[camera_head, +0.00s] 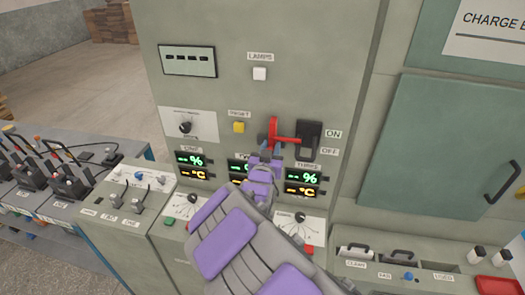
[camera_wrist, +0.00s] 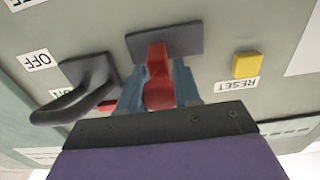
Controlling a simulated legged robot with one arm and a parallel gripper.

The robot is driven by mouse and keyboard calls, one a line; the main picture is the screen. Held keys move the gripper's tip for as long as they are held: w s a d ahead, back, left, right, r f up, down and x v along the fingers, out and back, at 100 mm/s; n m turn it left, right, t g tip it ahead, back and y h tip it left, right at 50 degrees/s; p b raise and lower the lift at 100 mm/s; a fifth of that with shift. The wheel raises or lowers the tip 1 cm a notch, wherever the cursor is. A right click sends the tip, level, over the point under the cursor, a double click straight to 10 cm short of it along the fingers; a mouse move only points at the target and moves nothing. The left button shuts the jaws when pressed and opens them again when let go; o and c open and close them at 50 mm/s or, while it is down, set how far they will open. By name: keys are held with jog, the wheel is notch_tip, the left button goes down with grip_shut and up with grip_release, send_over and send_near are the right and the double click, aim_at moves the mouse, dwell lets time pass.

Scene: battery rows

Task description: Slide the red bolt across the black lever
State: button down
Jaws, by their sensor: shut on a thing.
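The red bolt (camera_head: 285,139) is on the grey panel, its upright part at the left and its bar reaching right to the left edge of the black lever (camera_head: 310,138). In the wrist view, turned upside down, the red bolt (camera_wrist: 158,90) sits in front of a dark plate, and the black lever (camera_wrist: 80,95) sticks out at the left. My gripper (camera_head: 269,146) is shut on the bolt; its blue fingers (camera_wrist: 158,97) stand on both sides of it. The far end of the bar is partly hidden, so I cannot tell whether it crosses the lever.
ON and OFF labels (camera_head: 331,142) are beside the lever. A yellow RESET button (camera_head: 238,127) is left of the bolt. Displays (camera_head: 303,182) and dials lie below. A cabinet door with a black handle (camera_head: 503,182) is at the right.

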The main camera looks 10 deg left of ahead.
jog(key=d, duration=0.3)
jog(key=shift+b, duration=0.3)
jog(key=c, duration=1.2)
grip_release()
jog(key=shift+c, duration=0.2)
jog(key=o, duration=0.4)
jog(key=shift+d, duration=0.2)
jog(key=shift+o, duration=0.2)
jog(key=shift+a, duration=0.2)
